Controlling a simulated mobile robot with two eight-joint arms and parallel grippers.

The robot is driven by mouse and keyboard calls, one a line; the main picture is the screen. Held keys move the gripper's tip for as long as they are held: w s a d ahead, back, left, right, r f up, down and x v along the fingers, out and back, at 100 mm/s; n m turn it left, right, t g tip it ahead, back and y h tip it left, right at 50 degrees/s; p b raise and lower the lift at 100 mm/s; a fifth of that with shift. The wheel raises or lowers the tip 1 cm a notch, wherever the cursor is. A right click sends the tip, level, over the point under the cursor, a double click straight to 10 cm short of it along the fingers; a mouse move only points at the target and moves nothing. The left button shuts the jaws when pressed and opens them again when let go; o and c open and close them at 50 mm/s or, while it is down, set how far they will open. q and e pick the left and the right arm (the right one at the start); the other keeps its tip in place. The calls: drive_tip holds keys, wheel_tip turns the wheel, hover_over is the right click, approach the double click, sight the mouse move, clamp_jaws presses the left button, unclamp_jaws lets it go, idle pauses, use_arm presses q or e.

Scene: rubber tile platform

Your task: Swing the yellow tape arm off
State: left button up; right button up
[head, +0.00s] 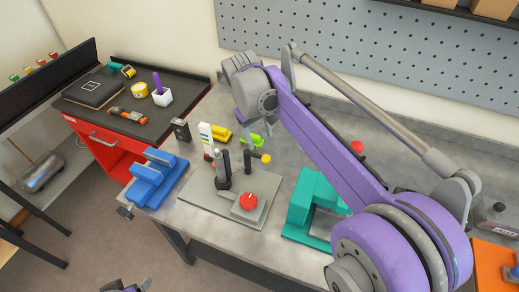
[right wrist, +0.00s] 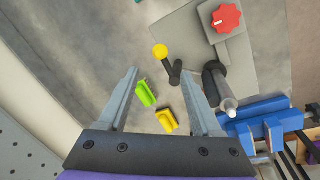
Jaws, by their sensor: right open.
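A grey fixture plate (head: 205,193) lies on the bench with a red knob (head: 249,200) and a dark post with a silver tip (head: 222,168). A short black arm (right wrist: 174,72) ending in a yellow ball (right wrist: 160,51) stands on the plate; the ball also shows in the head view (head: 266,158). I see no clear tape on it. My right gripper (right wrist: 160,75) is open, its fingertips on either side of the black arm in the right wrist view; contact is not clear. A small part of what seems my left gripper (head: 138,286) shows at the bottom edge, its jaws unclear.
A blue vise (head: 156,178) stands left, a teal block-like device (head: 312,200) right. A dark tool cabinet top (head: 125,100) is at the back left, a pegboard behind.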

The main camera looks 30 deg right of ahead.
sight(265, 156)
drive_tip(key=f, duration=0.3)
drive_tip(key=d+f, duration=0.1)
drive_tip(key=f, duration=0.2)
drive_tip(key=d+f, duration=0.1)
drive_tip(key=f, duration=0.2)
drive_tip(key=shift+s+f, duration=0.15)
drive_tip(key=shift+f, duration=0.1)
clamp_jaws()
idle(1.0)
